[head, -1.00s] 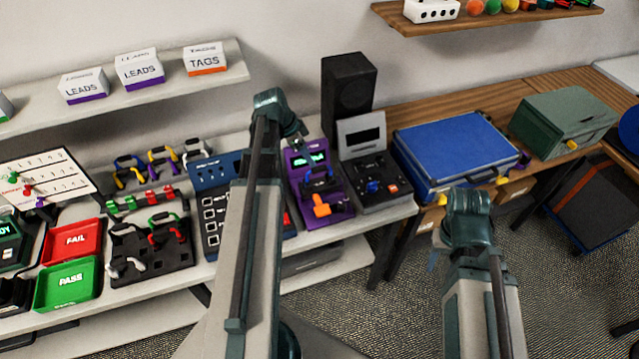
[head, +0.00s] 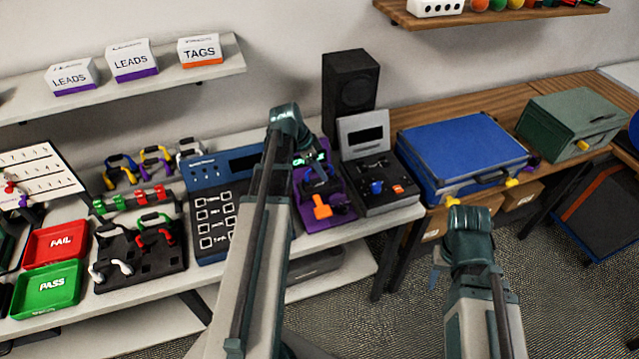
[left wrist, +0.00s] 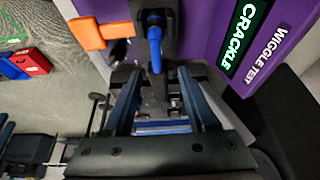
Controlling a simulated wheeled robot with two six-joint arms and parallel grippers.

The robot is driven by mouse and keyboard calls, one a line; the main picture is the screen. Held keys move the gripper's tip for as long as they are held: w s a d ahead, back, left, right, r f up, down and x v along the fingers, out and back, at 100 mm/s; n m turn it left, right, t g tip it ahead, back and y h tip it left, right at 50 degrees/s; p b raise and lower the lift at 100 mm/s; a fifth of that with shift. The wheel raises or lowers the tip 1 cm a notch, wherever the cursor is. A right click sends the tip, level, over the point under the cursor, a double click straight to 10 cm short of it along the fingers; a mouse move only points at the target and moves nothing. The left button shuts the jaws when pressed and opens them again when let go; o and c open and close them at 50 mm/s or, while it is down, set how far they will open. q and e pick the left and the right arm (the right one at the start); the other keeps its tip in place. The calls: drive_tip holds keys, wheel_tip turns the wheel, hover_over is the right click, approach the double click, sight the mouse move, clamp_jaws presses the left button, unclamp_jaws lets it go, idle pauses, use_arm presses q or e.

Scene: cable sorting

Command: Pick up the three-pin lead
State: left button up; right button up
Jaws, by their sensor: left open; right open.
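The purple tester (head: 338,215) stands on the bench; its screen reads CRACKLE in the left wrist view (left wrist: 245,42). A black-and-blue lead (left wrist: 154,50) is at the tester, beside an orange clamp (head: 321,206). I cannot tell whether it is the three-pin lead. My left gripper (left wrist: 160,78) is open, its fingers pointing toward the tester with the lead ahead of them; no grip shows. In the head view my left arm hides part of the bench. My right gripper (head: 437,278) is open, mostly hidden by its arm, in front of the blue case.
Several leads stand at the back left (head: 150,160). A black tray (head: 140,262) holds leads beside the red FAIL tray (head: 82,243) and green PASS tray (head: 76,289). A dark grey device (head: 380,190), a black speaker (head: 350,88) and a blue case (head: 462,150) stand right of the tester.

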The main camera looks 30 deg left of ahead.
use_arm(q)
drive_tip(key=shift+f, duration=0.2)
clamp_jaws()
drive_tip(key=shift+r, duration=0.1)
idle(0.4)
wheel_tip(320, 180, up, 10)
drive_tip(key=p, duration=1)
drive_tip(key=shift+r+p, duration=0.1)
drive_tip(key=shift+p, duration=0.2)
wheel_tip(320, 180, up, 3)
drive_tip(key=p, duration=0.2)
drive_tip(key=shift+f+p, duration=0.2)
drive_tip(key=shift+p, duration=0.1)
